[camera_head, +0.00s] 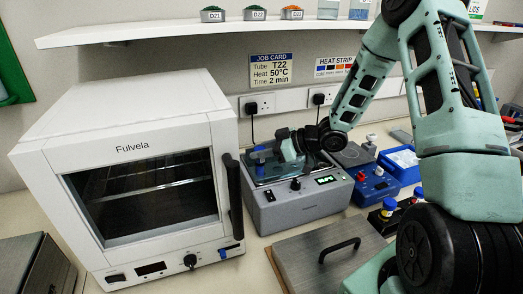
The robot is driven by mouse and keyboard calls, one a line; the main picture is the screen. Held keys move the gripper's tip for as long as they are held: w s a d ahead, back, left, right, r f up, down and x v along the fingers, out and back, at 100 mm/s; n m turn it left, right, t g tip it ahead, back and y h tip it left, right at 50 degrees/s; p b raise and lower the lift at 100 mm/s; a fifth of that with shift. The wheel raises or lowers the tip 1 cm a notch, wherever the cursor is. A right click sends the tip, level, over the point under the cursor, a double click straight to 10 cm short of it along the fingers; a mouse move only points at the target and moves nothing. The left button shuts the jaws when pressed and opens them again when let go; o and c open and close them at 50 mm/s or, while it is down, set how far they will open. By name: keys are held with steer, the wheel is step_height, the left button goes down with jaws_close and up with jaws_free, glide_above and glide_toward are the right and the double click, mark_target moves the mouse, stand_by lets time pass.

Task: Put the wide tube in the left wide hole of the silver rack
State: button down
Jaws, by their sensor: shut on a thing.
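My gripper (272,151) is above the left part of the grey heating unit (300,208), reached from the right by my arm. It is shut on a tube with a blue cap (259,150), apparently the wide tube. The tube looks about upright; its lower end is over or in the unit's dark top opening, and I cannot tell which. A silver rack is not clearly made out; the unit's opening is partly covered by the gripper, so its holes cannot be seen.
A white oven (140,165) stands close on the left, its door shut. A metal lid with a black handle (322,262) lies in front. Blue devices (374,187) and a blue-capped tube (389,205) are at the right. A shelf (200,30) runs above.

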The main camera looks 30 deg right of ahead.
steer(key=shift+f+b, duration=0.3)
steer(key=shift+f, duration=0.1)
steer(key=c, duration=1)
jaws_free()
steer(key=shift+o, duration=0.2)
steer(key=shift+d, duration=0.1)
steer(key=b+v, duration=0.2)
steer(key=v, duration=1.5)
steer(key=shift+s, duration=0.2)
